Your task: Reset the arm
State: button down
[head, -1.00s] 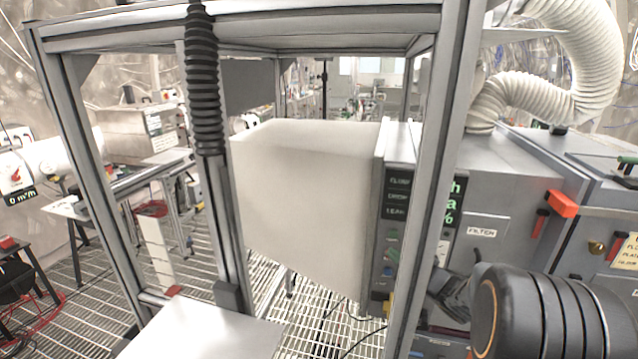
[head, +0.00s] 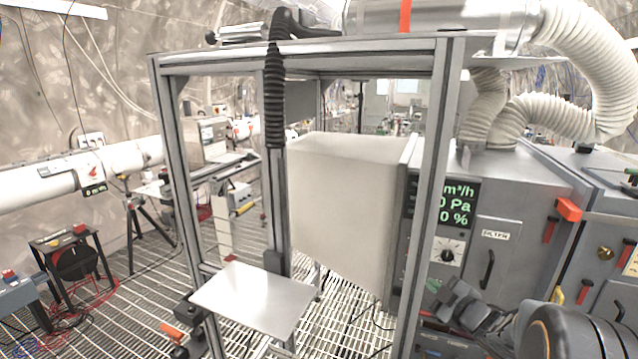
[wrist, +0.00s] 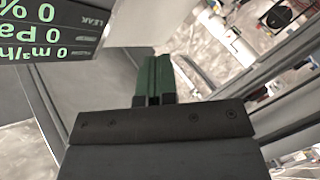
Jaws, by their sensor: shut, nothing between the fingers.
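My gripper (wrist: 153,78) shows in the wrist view with its two green fingers together and nothing between them. A grey panel lies behind the fingers, and I cannot tell how far away it is. A black display with green digits (wrist: 48,40) is at the upper left of the wrist view, upside down there. In the head view, the same kind of display (head: 456,206) is on the front of the grey filter cabinet (head: 500,232).
An aluminium frame (head: 436,190) stands ahead around a large pale box (head: 345,200). A small metal shelf (head: 252,298) juts out at its lower front. White ribbed hoses (head: 610,75) hang at the upper right. Grated floor (head: 140,305) is partly open at the left.

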jog(key=s+d+f+m+g+h, duration=0.65)
jog(key=m+h, duration=0.25)
jog(key=m, duration=0.2)
jog(key=s+a+r+m+g+y, duration=0.1)
jog(key=s+a+r+g+y, duration=0.1)
jog(key=s+a, duration=0.6)
jog(key=s+a+r+m+g+y, duration=0.1)
jog(key=s+a+r+g+y, duration=0.1)
jog(key=s+a+r, duration=0.2)
jog(key=s+a, duration=0.3)
jog(key=a, duration=0.2)
jog(key=shift+s+a+r, duration=0.3)
jog(key=shift+s+a, duration=0.1)
jog(key=shift+a+g, duration=0.1)
jog(key=shift+g, duration=0.15)
